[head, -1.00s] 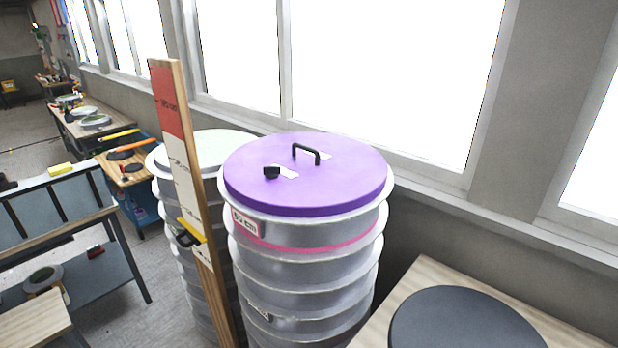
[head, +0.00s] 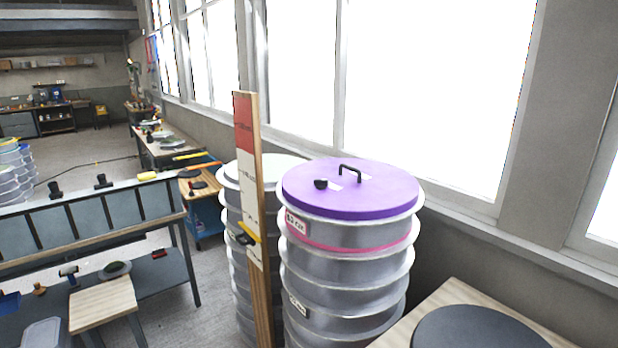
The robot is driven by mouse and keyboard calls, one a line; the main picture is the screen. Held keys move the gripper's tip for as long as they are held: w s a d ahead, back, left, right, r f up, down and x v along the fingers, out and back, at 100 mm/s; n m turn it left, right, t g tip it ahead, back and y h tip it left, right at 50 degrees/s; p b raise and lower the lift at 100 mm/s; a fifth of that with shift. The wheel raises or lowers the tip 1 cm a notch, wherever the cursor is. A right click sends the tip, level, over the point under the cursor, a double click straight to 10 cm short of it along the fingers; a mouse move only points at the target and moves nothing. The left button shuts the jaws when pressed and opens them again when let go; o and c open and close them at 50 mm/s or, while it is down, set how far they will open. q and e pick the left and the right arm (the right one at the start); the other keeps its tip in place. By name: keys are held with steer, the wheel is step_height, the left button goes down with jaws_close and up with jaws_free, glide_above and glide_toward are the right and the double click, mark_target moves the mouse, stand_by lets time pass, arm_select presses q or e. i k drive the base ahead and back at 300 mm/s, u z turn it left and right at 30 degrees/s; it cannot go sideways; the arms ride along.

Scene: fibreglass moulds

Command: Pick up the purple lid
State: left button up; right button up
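The purple lid (head: 385,201) is a flat round disc lying on top of a tall stack of silver ring moulds (head: 345,268). A black bar handle (head: 350,172) stands up from its far half. A small black knob (head: 320,184) sits left of the handle, with pale labels beside them. Neither of my grippers shows in the head view.
An upright wooden board with red and white panels (head: 243,125) stands just left of the stack. A wooden table with a dark round disc (head: 478,330) is at lower right. Windows are behind.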

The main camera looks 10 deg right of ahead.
mark_target(358, 188)
steer(key=u, duration=0.6)
steer(key=i, duration=1.45)
steer(key=z, duration=0.2)
